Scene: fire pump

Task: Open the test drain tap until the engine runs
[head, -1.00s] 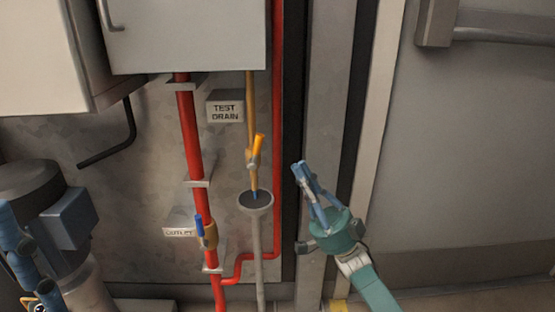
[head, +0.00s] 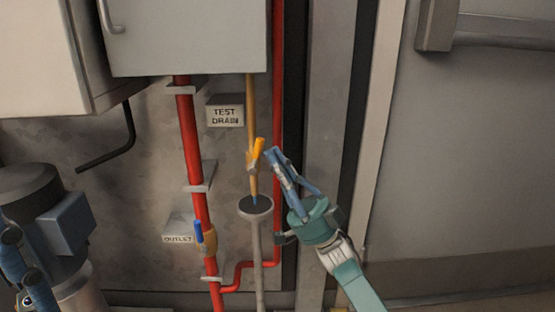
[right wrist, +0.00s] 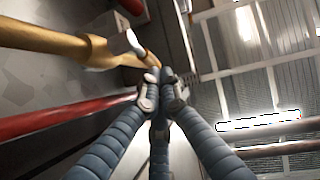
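The test drain tap's yellow-orange lever (head: 259,148) sits on a thin brass pipe (head: 250,105), below the TEST DRAIN sign (head: 225,112). The lever points up, tilted slightly right. My left gripper (head: 22,268) is partly cut off at the left edge.
A red pipe (head: 189,130) with the blue-handled outlet valve (head: 199,232) runs left of the funnel. Another red pipe (head: 278,100) runs close behind my right gripper. A grey cabinet (head: 190,38) hangs above. A grey door (head: 480,160) is at right.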

